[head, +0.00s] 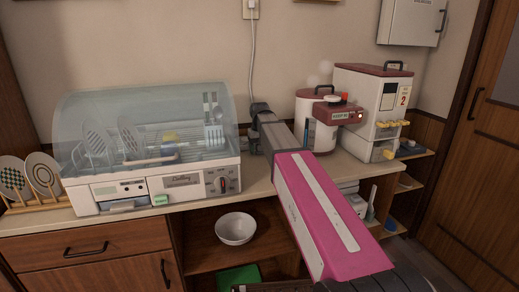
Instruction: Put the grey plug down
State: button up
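My arm reaches over the counter from the lower right, its pink and grey links pointing to the wall. A dark grey part (254,142) shows beside the arm's far end, just right of the dish dryer. It looks like part of my wrist or gripper, but I cannot make out the fingertips or whether they are open or shut. I cannot make out the grey plug. A pale cord (252,60) hangs from the wall outlet (251,9) and runs down behind the arm's far end.
A white rice cooker (304,108) and a rice dispenser (362,95) stand at right. A bowl (236,229) sits on the shelf below.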

jog(key=shift+r, duration=0.1)
notch_tip(320, 180, up, 13)
dwell(0.7)
